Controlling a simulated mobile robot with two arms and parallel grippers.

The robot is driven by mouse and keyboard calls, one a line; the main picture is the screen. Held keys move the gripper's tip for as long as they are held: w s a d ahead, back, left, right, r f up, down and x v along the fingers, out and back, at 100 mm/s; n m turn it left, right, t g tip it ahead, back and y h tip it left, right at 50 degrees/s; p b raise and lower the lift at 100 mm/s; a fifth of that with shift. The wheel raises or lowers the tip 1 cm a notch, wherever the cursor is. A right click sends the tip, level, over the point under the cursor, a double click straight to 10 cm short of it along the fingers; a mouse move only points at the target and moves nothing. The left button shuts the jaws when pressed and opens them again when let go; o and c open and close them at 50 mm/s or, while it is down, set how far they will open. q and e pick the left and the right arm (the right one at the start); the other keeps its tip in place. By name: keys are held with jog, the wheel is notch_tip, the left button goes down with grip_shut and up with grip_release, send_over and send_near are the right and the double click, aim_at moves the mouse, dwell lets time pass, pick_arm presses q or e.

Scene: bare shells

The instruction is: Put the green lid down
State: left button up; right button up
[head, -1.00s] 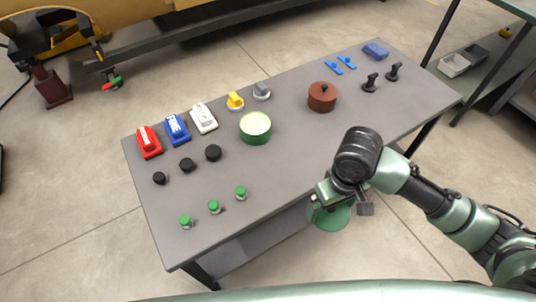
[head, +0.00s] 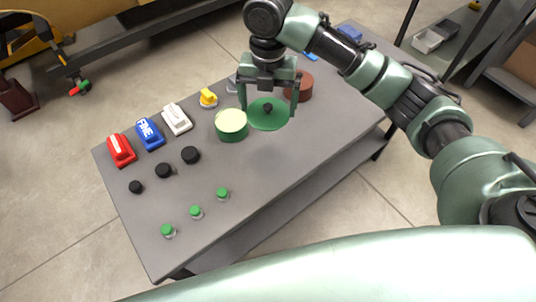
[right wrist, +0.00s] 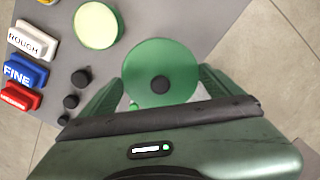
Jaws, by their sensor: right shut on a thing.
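The green lid (head: 258,119) is a flat disc with a black knob in its middle. My right gripper (head: 267,114) is shut on it, with one finger on either side of the rim. The lid also fills the space between the fingers in the right wrist view (right wrist: 160,52). It is over the grey table (head: 265,165), just right of the round green pot (head: 232,133) with a pale top. I cannot tell whether the lid touches the table. My left gripper is out of view.
A brown pot (head: 304,88) stands close behind the right finger. Red (head: 121,150), blue (head: 149,134) and white (head: 177,119) blocks, black knobs and green-topped buttons stand on the left. The table's front middle is clear.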

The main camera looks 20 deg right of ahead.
aim_at(268, 156)
notch_tip(268, 156, down, 20)
jog(key=shift+r, duration=0.1)
dwell(0.4)
jog(key=o, duration=1)
notch_tip(268, 156, up, 12)
jog(key=shift+r, duration=0.1)
